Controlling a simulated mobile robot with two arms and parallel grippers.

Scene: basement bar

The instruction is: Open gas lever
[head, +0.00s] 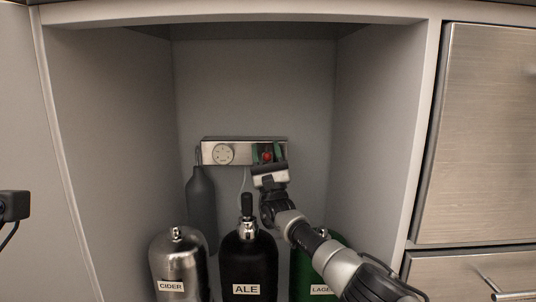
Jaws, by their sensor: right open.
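The gas panel (245,151) is a metal box on the back wall inside the open cabinet, with a round dial gauge (223,154) on its left. A small red part (267,156), which looks like the gas lever, shows on its right side. My right gripper (268,154) reaches up from the lower right, in front of the panel's right end. Its fingers are open, with the red part showing between them. I cannot tell whether they touch it. The gripper body hides the panel's lower right. My left gripper is not in view.
A silver CIDER keg (178,262), a black ALE keg (249,265) and a green LAGER keg (305,272) stand below in front. A dark grey bottle (202,205) is under the panel's left end. Cabinet walls close both sides; metal drawers (490,135) are at right.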

